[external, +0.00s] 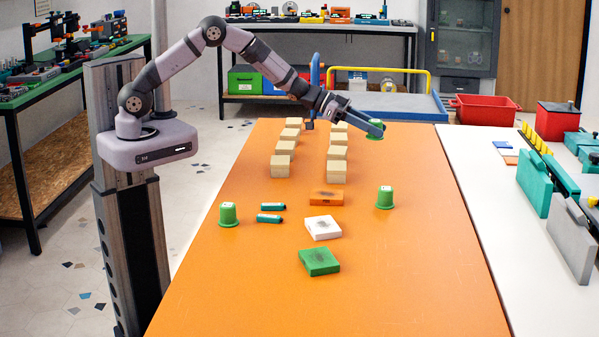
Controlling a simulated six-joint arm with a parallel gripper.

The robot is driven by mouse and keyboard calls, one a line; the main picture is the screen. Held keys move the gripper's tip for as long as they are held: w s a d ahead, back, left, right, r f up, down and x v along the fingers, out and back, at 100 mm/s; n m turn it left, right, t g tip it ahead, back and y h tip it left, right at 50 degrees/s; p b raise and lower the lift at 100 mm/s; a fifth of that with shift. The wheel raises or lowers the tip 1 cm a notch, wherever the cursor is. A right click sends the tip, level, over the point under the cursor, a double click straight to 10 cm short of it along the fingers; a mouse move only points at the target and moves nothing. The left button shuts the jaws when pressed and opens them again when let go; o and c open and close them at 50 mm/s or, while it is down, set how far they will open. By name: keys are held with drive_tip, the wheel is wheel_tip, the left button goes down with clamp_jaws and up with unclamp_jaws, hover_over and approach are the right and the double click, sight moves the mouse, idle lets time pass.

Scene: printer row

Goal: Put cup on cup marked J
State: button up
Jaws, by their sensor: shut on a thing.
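My gripper (378,127) is at the far right part of the orange table, raised, and shut on a green cup (375,135). The gripper partly hides this cup. A second green cup (385,199) stands upside down on the table, nearer the camera and below the gripper in the picture. A third green cup (229,216) stands upside down near the table's left edge. Both standing cups have a small pale mark on top. The letters are too small to read, so I cannot tell which one is marked J.
Two rows of beige blocks (281,167) stand left of the gripper. Orange (318,197), white (333,227) and green (330,261) flat blocks lie mid-table. Two teal cylinders (270,218) lie by the left cup. The orange table (420,270) is clear at the front right.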

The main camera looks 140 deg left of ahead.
drive_tip(key=w+d+r+m+h+p, duration=0.1)
drive_tip(key=w+d+r+p, duration=0.25)
drive_tip(key=w+d, duration=0.2)
drive_tip(key=w+d+m+t+h+p, duration=0.2)
drive_tip(key=w+d, duration=0.1)
drive_tip(key=d, duration=0.5)
drive_tip(key=m+g+h+p, duration=0.2)
drive_tip(key=m+g+h, duration=0.4)
drive_tip(key=m+h, duration=0.95)
hover_over(228, 204)
drive_tip(key=f, duration=0.1)
drive_tip(key=shift+n, duration=0.25)
drive_tip(key=shift+f+p, duration=1.05)
drive_tip(key=shift+f, duration=4.05)
